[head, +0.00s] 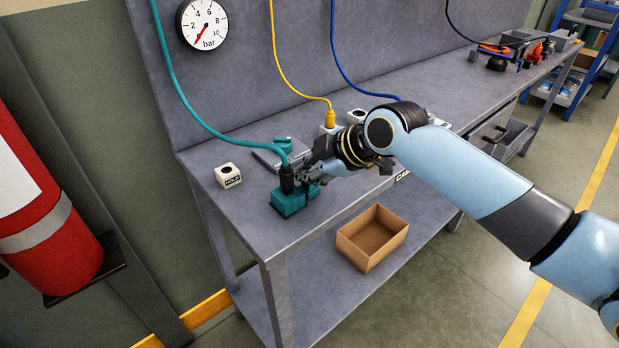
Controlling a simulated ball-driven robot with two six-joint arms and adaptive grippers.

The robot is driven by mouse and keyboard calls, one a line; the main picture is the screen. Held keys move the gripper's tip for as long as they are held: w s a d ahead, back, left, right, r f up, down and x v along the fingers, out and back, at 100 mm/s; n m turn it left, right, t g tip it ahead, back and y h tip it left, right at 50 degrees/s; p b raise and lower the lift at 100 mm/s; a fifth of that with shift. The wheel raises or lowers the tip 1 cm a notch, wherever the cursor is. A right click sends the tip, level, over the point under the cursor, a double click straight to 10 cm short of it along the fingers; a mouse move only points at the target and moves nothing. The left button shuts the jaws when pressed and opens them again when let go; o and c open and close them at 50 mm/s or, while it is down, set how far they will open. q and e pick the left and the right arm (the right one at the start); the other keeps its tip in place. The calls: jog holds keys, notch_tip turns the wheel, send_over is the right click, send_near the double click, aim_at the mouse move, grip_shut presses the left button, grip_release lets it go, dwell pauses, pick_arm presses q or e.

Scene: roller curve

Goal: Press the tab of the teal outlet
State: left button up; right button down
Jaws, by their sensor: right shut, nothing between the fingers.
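The teal outlet (288,205) sits near the front left corner of the workbench. The teal hose (190,98) runs down to it and ends in a black connector (287,181) standing upright at the outlet. My right gripper (305,172) reaches in from the right, shut and empty, close beside the connector and above the outlet. I cannot tell whether it touches either one. The outlet's tab is not clear, as the gripper covers part of that area. My left gripper is out of view.
A yellow hose (287,70) and a blue hose (345,67) come down behind my right arm. A gauge (202,24) hangs on the back panel. An open cardboard box (350,250) is on the lower shelf.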

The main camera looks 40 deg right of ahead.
aim_at(308, 183)
jog(key=shift+r+p, duration=0.85)
jog(key=shift+r, duration=0.1)
notch_tip(308, 183, up, 5)
jog(key=p, duration=0.4)
jog(key=shift+p, duration=0.3)
jog(key=shift+s, duration=0.1)
